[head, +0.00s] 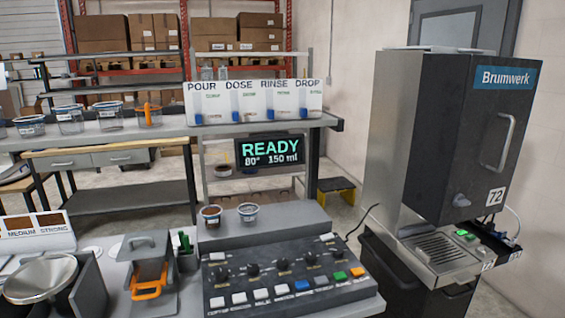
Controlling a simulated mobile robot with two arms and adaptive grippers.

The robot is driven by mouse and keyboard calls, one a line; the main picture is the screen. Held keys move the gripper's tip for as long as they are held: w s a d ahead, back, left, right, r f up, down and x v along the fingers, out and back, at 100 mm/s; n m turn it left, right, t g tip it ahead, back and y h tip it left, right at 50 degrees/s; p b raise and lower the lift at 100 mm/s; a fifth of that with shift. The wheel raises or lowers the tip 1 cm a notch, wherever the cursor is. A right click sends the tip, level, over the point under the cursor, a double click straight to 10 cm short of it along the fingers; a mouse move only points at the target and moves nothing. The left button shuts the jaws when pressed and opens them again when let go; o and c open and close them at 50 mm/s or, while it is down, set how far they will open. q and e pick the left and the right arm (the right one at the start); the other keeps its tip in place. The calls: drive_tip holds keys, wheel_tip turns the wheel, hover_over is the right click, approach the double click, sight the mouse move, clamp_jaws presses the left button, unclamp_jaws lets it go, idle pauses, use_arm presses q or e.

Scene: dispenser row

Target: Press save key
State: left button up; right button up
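A dark control panel (265,280) sits on the bench at the front, facing me. White keys (217,256) also sit at the upper left and upper right. The key labels are too small to read, so I cannot tell which is save. Neither gripper is in view.
Two small cups stand on the grey ledge (280,227) behind the panel. A display (270,150) reads READY, 80°, 150 ml. A Brumwerk machine (450,130) stands at right. An orange-handled device (149,280) and a metal bowl (40,278) are left of the panel.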

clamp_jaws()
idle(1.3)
